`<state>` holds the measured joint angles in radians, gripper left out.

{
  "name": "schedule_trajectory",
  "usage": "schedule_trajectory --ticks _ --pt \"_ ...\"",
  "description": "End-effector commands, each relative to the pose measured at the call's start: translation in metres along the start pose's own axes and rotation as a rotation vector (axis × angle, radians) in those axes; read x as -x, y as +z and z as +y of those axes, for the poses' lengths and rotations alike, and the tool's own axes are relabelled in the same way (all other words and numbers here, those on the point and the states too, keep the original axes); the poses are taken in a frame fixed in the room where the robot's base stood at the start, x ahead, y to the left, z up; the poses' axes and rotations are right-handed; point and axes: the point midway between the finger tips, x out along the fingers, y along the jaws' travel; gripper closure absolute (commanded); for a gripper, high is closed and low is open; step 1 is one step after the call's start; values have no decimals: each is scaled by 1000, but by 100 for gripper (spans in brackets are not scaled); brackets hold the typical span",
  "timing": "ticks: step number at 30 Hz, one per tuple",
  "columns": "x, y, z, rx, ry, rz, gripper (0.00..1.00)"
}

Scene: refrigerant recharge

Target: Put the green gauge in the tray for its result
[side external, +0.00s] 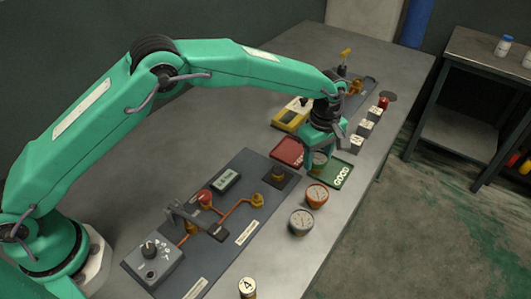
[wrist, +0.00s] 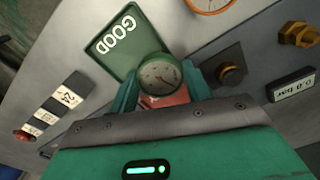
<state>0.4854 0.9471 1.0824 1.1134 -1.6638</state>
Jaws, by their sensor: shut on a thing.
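The green gauge (wrist: 160,74), with a round white dial, sits between the fingers of my gripper (wrist: 160,82) in the wrist view. My gripper (side external: 318,158) is shut on it and hangs low between the two trays in the side view. The green tray (side external: 343,168), marked GOOD, lies to the right of the gripper; it also shows in the wrist view (wrist: 130,27), its lower corner beside the gauge. The red tray (side external: 285,150) lies to the left, its lettering partly hidden. I cannot tell how high the gauge is above the table.
An orange gauge (side external: 317,193) and a grey gauge (side external: 302,221) stand in front of the trays. A dark panel (side external: 237,163) carries orange pipes, a valve and a display (wrist: 294,87) reading 0.0 bar. A yellow device (side external: 288,121) and several small numbered blocks (side external: 364,128) lie behind.

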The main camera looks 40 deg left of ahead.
Motion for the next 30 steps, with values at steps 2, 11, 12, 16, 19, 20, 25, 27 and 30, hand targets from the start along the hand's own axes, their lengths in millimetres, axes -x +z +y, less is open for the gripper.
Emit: schedule_trajectory --ticks 2,11,12,16,19,20,25,27,30 --pt "-4 0 0 0 1 0 73" --pt "-5 0 0 0 2 0 73" --pt "-6 0 0 0 2 0 73" --pt "-9 0 0 0 1 0 49" --pt "-8 0 0 0 1 0 30" --pt "-8 0 0 0 1 0 30" --pt "-8 0 0 0 1 0 30" --pt "-8 0 0 0 1 0 30" --pt "-7 0 0 0 1 0 30"
